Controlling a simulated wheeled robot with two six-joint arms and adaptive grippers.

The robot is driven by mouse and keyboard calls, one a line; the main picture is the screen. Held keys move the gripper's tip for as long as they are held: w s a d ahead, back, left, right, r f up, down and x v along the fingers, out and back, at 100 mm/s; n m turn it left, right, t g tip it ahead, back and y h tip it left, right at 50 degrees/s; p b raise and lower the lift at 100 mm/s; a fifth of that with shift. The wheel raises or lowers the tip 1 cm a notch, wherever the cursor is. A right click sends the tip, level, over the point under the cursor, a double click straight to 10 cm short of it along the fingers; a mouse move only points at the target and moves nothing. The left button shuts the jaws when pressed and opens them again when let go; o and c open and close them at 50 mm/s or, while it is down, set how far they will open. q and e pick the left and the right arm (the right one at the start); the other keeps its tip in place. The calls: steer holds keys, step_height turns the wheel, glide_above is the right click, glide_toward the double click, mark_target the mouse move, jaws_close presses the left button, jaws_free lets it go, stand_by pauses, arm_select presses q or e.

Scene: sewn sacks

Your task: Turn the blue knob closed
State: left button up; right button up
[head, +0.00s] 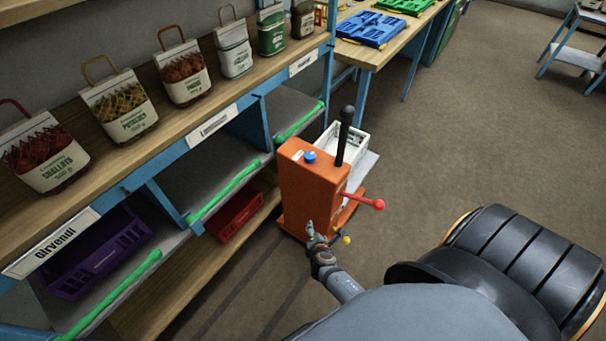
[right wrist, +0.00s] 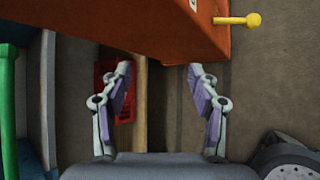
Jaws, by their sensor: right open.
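The blue knob (head: 310,156) is a small round cap on the top face of an upright orange housing (head: 312,194). A tall black lever (head: 345,135) rises beside it. My right gripper (head: 313,232) is low in front of the housing, below the knob and apart from it. In the right wrist view my right gripper (right wrist: 160,68) is open, with nothing between its fingers. The orange housing (right wrist: 150,25) fills the top of that view, and the blue knob is not seen there. My left gripper is not in view.
A red-ended lever (head: 374,204) and a yellow knob (head: 346,240) stick out from the housing. Left of it is a shelf (head: 160,150) with several sacks and a red crate (head: 235,213) below. A white crate (head: 346,142) stands behind. Floor to the right is open.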

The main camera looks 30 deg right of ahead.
steer(key=w+d+r+n+t+h+b, duration=0.2)
steer(key=w+r+n+t+h+b, duration=0.15)
steer(key=w+r+n, duration=0.6)
steer(key=t+h, duration=0.1)
steer(key=t, duration=0.2)
glide_toward(310, 160)
steer(key=w, duration=0.2)
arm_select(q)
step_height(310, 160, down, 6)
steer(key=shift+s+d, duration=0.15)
arm_select(e)
steer(key=shift+g, duration=0.25)
steer(key=x, duration=1)
steer(key=shift+s+d+r, duration=0.1)
steer(key=shift+d+r, duration=0.15)
steer(key=shift+d, duration=0.25)
steer(key=c, duration=1.2)
steer(key=shift+h, duration=0.25)
